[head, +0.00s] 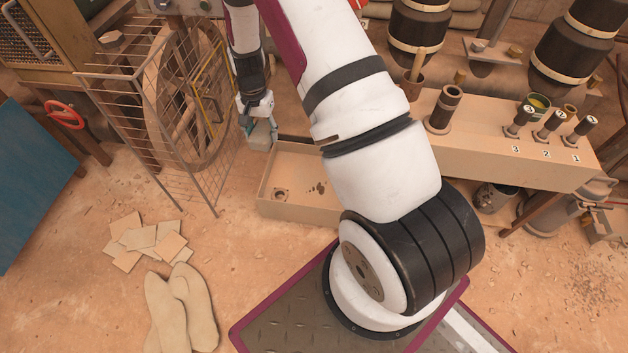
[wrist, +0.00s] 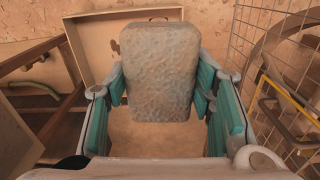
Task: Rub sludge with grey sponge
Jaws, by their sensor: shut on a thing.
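My gripper (head: 258,118) is at the upper middle left in the head view, above the left back corner of a shallow beige tray. In the wrist view my gripper (wrist: 160,88) has its teal finger pads shut on the sides of a grey, mottled sponge (wrist: 160,65). The sponge also shows small below the fingers in the head view (head: 262,137). Small dark spots (head: 318,187) on the tray floor may be the sludge; I cannot tell for sure. The tray (head: 290,208) is partly hidden by my arm.
A wire guard (head: 135,100) and a wooden wheel (head: 185,110) stand close left of my gripper. A beige bench (head: 480,155) with numbered handles is at right. Cardboard pieces (head: 150,238) and sacks (head: 180,310) lie on the floor at left.

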